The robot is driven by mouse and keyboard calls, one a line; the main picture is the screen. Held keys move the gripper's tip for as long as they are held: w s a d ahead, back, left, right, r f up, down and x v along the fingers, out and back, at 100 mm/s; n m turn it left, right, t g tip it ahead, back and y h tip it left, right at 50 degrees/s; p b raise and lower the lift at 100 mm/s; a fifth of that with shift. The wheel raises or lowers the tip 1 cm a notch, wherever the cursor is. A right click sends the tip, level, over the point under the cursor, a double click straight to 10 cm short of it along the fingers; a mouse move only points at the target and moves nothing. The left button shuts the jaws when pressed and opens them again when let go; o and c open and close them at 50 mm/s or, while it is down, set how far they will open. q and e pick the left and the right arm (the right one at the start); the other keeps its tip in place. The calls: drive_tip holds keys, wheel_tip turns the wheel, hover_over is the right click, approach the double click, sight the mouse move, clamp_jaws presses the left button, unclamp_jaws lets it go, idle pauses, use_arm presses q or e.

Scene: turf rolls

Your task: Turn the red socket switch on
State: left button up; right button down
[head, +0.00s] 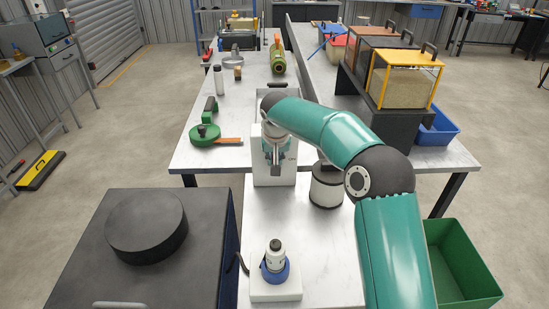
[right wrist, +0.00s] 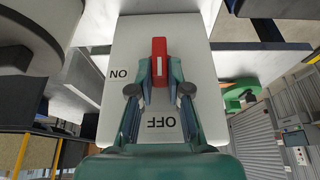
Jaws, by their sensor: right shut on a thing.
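The white socket box (head: 272,178) stands upright on the light bench in the head view. In the right wrist view its white face (right wrist: 190,48) fills the middle, with ON printed at the left and OFF at the bottom, both upside down. The red switch (right wrist: 158,47) is a narrow bar standing vertical in that picture, in line with OFF rather than with ON. My right gripper (right wrist: 158,70) is shut on the red switch, one finger on each side. In the head view the right gripper (head: 274,158) is at the box and hides the switch. My left gripper is not in view.
A black-and-white cylinder (head: 327,187) stands right of the box. A blue-and-white device (head: 275,262) sits on the near bench. A yellow-framed bin (head: 407,82) is at the right, a green crate (head: 465,252) below.

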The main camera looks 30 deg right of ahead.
drive_tip(key=shift+s+d+f+m+t+y+b, duration=0.1)
drive_tip(key=shift+d+m+t+y+b, duration=0.35)
drive_tip(key=shift+y+b, duration=0.6)
drive_tip(key=shift+s+d+f+t+y+b, duration=0.15)
drive_tip(key=shift+t+y+b, duration=0.45)
drive_tip(key=shift+y+b, duration=0.45)
drive_tip(key=shift+s+d+r+m+t+y+b, duration=0.1)
drive_tip(key=shift+d+m+t+y+b, duration=0.2)
drive_tip(key=shift+t+y+b, duration=0.7)
drive_tip(key=shift+g+b, duration=0.3)
drive_tip(key=shift+g, duration=0.15)
drive_tip(key=c, duration=1.1)
unclamp_jaws()
drive_tip(key=shift+f, duration=0.1)
drive_tip(key=v, duration=1.2)
drive_tip(key=shift+a, duration=0.15)
